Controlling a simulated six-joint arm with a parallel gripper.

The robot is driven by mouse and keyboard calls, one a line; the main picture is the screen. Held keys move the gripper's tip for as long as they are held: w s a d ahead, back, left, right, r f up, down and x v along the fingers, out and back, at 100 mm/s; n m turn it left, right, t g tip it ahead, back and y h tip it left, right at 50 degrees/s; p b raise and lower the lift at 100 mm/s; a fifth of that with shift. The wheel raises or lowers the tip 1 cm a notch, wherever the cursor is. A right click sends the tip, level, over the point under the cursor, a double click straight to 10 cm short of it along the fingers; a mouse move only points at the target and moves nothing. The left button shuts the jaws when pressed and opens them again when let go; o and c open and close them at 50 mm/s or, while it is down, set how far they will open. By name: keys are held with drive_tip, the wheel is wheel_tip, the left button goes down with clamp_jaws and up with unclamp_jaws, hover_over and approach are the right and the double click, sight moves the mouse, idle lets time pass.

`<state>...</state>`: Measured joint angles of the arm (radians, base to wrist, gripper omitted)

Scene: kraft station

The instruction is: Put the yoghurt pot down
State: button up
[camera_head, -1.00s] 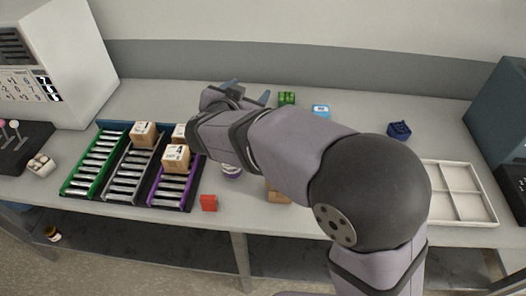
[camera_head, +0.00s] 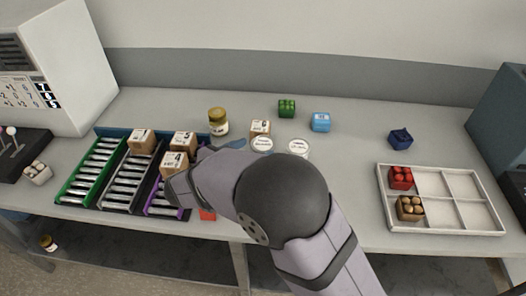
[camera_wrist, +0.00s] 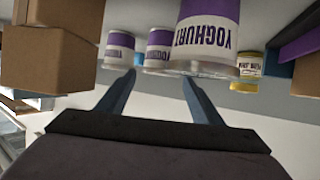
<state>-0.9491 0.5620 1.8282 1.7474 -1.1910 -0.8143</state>
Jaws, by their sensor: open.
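Two yoghurt pots with white lids, a left one (camera_head: 262,145) and a right one (camera_head: 298,148), stand on the bench right of my gripper (camera_head: 226,148) in the head view. In the wrist view, whose lettering is upside down, a near yoghurt pot (camera_wrist: 210,38) with a purple and white label looms large ahead of my gripper (camera_wrist: 160,82). Two more yoghurt pots (camera_wrist: 158,52) (camera_wrist: 120,48) show behind and left of it. My gripper is open, with nothing seen clamped between its blue fingers. In the head view, my arm hides much of the gripper and the bench around it.
A gold-lidded jar (camera_head: 218,122) stands behind my gripper. Cardboard boxes (camera_head: 143,141) sit on the rack (camera_head: 122,190) at left. A white divided tray (camera_head: 448,230) is at right.

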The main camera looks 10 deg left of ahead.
sight(261, 145)
drive_tip(key=shift+p+x, duration=0.6)
drive_tip(key=shift+x, duration=2.35)
drive_tip(key=shift+f, duration=0.1)
drive_tip(key=shift+c, duration=0.3)
drive_tip(key=c, duration=0.8)
wheel_tip(261, 145, up, 10)
drive_tip(key=shift+r, duration=0.1)
